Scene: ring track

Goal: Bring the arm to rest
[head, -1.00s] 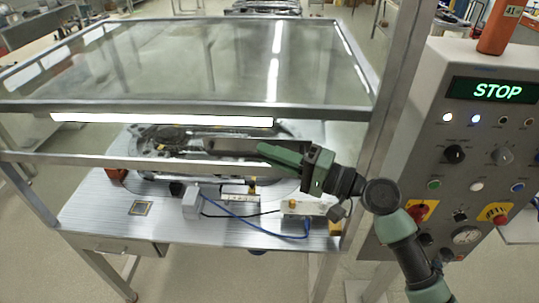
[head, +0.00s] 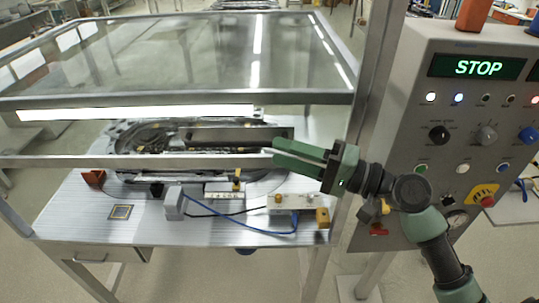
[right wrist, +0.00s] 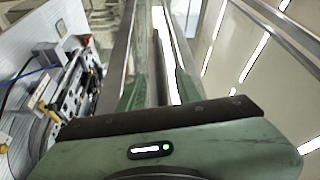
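My right gripper (head: 276,151) is green and reaches in from the right in the head view. The right wrist view shows the fingers (right wrist: 160,92) with a gap through which a rail shows. My left gripper is in no view.
The table (head: 75,215) bears small fixtures, a grey box (head: 175,204) and a blue cable (head: 255,229). A metal post (head: 365,120) stands close beside my right arm. A control panel (head: 470,110) reading STOP stands at the right.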

